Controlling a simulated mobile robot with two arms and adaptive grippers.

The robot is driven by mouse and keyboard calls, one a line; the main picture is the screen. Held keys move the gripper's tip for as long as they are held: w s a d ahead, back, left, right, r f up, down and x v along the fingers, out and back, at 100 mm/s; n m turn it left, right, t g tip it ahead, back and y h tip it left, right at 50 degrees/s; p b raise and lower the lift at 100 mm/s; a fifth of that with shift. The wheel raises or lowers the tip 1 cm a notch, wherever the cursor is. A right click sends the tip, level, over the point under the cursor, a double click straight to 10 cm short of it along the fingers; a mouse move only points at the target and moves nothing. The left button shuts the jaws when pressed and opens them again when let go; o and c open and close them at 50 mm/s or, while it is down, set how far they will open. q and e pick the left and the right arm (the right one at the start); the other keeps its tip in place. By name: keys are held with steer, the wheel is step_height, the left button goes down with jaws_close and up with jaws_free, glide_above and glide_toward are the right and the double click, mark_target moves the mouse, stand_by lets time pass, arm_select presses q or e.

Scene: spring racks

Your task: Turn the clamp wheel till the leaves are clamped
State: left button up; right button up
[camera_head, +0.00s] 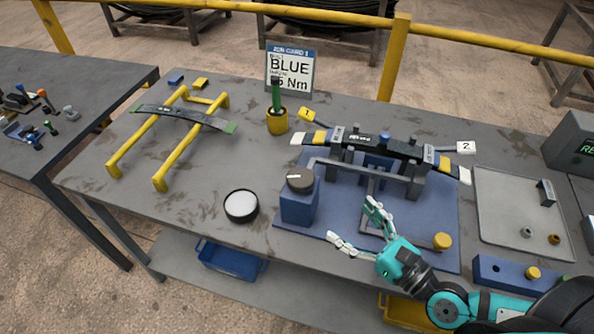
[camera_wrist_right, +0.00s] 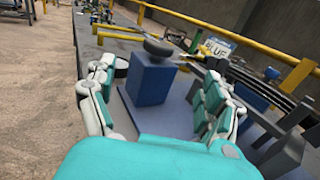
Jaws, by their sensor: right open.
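The clamp wheel is a dark round knob (camera_head: 300,182) with a white mark on top of a blue block (camera_head: 298,207). In the right wrist view the wheel (camera_wrist_right: 158,47) sits on the block ahead, between my open fingers. The dark leaves (camera_head: 385,146) lie stacked in the grey clamp fixture (camera_head: 345,172), with striped ends. Whether they touch tightly cannot be told. My right gripper (camera_head: 352,221) is open and empty, to the right of and nearer than the wheel, apart from it. It also shows in the right wrist view (camera_wrist_right: 158,85). My left gripper is not in view.
A black-rimmed white disc (camera_head: 241,205) lies left of the block. A yellow rack (camera_head: 172,150) with a single leaf and a yellow pot (camera_head: 277,121) stand farther back. A grey tray (camera_head: 500,225) is at right. The table's front left is clear.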

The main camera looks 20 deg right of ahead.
steer(key=p, duration=0.2)
glide_toward(311, 185)
steer(key=x, duration=0.2)
steer(key=p+x, duration=0.3)
steer(key=x, duration=0.7)
steer(key=shift+w+a+f, duration=0.1)
steer(key=shift+w+a, duration=0.2)
steer(key=shift+w, duration=0.15)
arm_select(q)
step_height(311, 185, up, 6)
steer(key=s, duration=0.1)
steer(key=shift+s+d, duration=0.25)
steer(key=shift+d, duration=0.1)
arm_select(e)
steer(key=c, duration=1.2)
